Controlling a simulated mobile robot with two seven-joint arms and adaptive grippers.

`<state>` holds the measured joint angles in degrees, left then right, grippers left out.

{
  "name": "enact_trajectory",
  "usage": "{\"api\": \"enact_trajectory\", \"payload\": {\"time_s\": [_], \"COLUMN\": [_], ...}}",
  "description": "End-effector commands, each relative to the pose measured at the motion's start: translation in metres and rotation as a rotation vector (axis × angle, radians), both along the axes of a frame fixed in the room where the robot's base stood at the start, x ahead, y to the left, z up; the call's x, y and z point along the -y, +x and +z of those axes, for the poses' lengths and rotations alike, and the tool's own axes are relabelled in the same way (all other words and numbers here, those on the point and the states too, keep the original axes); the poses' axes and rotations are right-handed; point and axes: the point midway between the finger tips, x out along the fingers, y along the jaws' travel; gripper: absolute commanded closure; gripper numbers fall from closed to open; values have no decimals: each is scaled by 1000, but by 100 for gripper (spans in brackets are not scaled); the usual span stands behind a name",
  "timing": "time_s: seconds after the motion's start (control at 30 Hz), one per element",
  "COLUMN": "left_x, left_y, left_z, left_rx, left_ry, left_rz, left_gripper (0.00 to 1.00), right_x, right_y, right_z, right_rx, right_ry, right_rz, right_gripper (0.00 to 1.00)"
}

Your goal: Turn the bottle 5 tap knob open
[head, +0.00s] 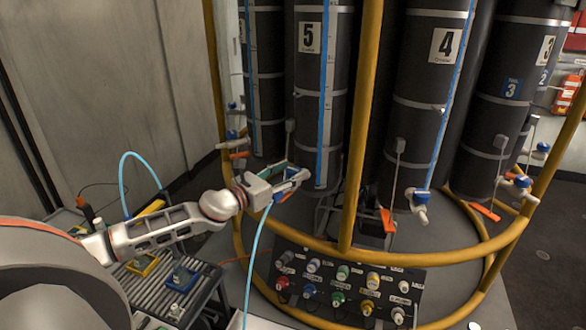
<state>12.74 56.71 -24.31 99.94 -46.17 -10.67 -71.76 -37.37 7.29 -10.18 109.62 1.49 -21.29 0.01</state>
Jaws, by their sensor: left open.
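Bottle 5 (309,80) is a tall dark cylinder with a white "5" label and a blue strip, behind the yellow rail. Its tap knob (296,174) appears as a small blue and white part low in front of the bottle, partly hidden by my gripper. My left gripper (284,180) reaches in from the left at the height of this tap, with its fingers open around or beside the knob. I cannot tell whether they touch it. The knob's exact angle is unclear. My right gripper is not in view.
Bottle 4 (432,100) stands to the right with its own blue-knobbed tap (420,198). A yellow tubular frame (358,130) rises in front of the bottles. Below is a panel of coloured knobs (345,285). A light blue hose (252,255) hangs below my gripper.

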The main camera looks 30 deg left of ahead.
Motion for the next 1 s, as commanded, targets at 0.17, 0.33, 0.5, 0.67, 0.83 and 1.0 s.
{"api": "enact_trajectory", "payload": {"time_s": [0.17, 0.33, 0.5, 0.67, 0.83, 1.0], "left_x": [3, 4, 4, 4, 4, 4], "left_y": [10, 12, 12, 12, 12, 12], "left_z": [1, -1, 0, 0, 0, 1], "left_rx": [0, -1, -1, -1, -1, 0], "left_ry": [0, 0, 0, 0, 0, 2], "left_rz": [-1, -2, -2, -2, -1, 16], "left_gripper": [53, 53, 53, 93, 93, 93], "right_x": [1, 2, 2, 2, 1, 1], "right_y": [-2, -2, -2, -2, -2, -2], "right_z": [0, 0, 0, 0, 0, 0], "right_rx": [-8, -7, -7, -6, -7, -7], "right_ry": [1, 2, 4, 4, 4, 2], "right_rz": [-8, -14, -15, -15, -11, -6], "right_gripper": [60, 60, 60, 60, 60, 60]}}
